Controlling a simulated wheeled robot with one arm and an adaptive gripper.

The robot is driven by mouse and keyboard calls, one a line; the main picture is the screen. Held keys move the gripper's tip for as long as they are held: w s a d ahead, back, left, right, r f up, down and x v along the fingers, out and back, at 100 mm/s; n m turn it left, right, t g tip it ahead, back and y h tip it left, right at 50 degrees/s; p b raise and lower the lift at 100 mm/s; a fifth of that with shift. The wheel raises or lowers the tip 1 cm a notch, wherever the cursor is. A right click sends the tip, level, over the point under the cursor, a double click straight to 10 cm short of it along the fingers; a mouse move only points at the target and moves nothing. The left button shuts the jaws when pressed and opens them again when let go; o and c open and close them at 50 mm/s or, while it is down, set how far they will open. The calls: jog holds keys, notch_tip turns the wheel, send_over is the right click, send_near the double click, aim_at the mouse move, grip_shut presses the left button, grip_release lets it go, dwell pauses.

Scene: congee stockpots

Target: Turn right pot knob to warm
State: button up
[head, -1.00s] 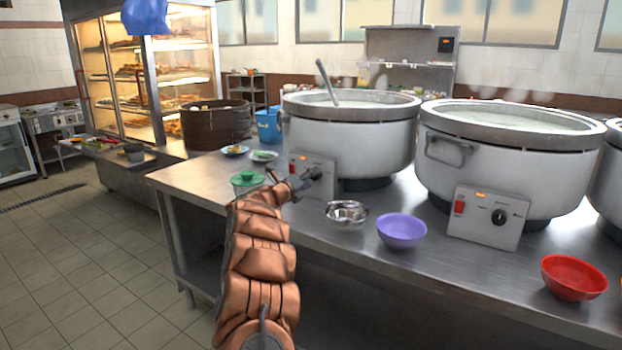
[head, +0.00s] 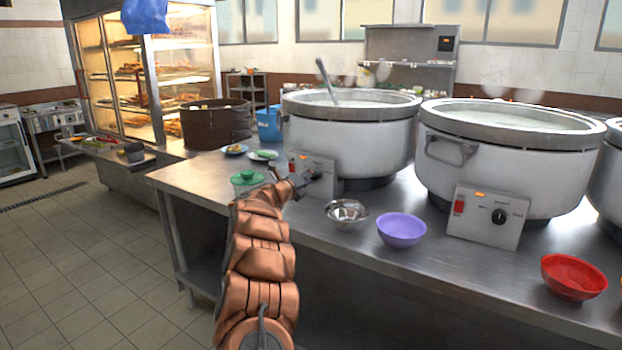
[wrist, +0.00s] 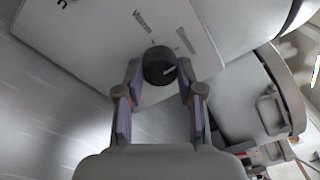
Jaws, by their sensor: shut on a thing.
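The left large white pot (head: 350,140) has a front control panel (head: 312,170) with a small orange light. My gripper (head: 312,174) is at that panel. In the wrist view, my gripper (wrist: 159,76) is shut on the black knob (wrist: 157,62), one finger on each side. The knob's white pointer mark shows toward the right finger. The right pot (head: 510,155) has a panel (head: 487,218) with a red switch, a lit orange light and a black knob (head: 499,216). My gripper is well away from that one.
A steel bowl (head: 346,214), a purple bowl (head: 402,230) and a red bowl (head: 573,276) stand along the counter's (head: 330,250) front. A green-lidded container (head: 247,180) is beside my arm. A third pot (head: 608,180) is cut off at the right edge.

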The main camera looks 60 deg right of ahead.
jog(key=shift+n, duration=0.3)
jog(key=n+p, duration=0.4)
jog(key=n, duration=0.1)
jog(key=n+p, duration=0.4)
jog(key=n, duration=0.2)
jog(key=shift+n+t+h+p, duration=0.3)
jog(key=shift+h+p, duration=0.1)
jog(key=shift+n+p, duration=0.7)
jog(key=shift+n, duration=0.4)
jog(key=shift+f, duration=0.15)
jog(key=o, duration=1.1)
jog(key=shift+o, duration=0.2)
jog(key=shift+a, duration=0.1)
